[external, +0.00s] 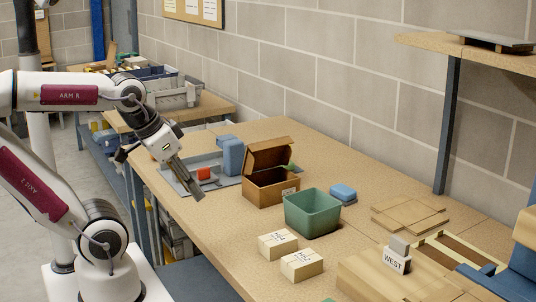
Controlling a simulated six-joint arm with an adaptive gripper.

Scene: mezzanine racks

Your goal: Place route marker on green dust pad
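A small marker block (397,261) with a white face reading "WEST" stands upright on a tan board at the front right of the bench; it looks like the route marker. A thin sliver of green (290,167) shows behind the brown box; it may be the green dust pad, mostly hidden. Another green bit (328,300) is cut off at the bottom edge. My gripper (197,194) hangs over the left end of the bench, pointing down and right, far from the marker block. Its fingers overlap in this view, so their opening is unclear.
An open brown box (271,187), a green bin (312,212) and two small cartons (302,264) stand mid-bench. A shelf post (446,125) rises at right.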

